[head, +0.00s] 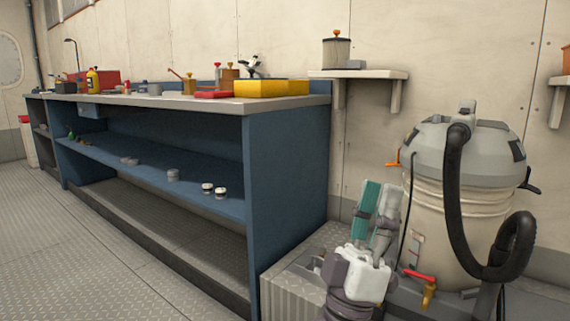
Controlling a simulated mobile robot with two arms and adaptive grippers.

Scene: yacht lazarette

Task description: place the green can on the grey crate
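The green can (367,200) is a teal-green, tall, narrow shape right of the blue workbench, tilted slightly to the right. My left gripper (374,220) comes up from the bottom of the head view and is closed around the can, with grey finger parts across it and along its right side. The can's lower end is partly hidden by the gripper. The grey crate (290,298) has ribbed sides and stands on the floor against the bench end. My gripper and arm cover part of the crate, and the can appears above it. My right gripper is out of view.
A large canister vacuum (440,225) with a black hose (455,190) stands close right of the gripper. The blue workbench (290,165) bounds the left. A wall shelf (365,75) carries a pot (336,53) above. The floor (120,275) at left is clear.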

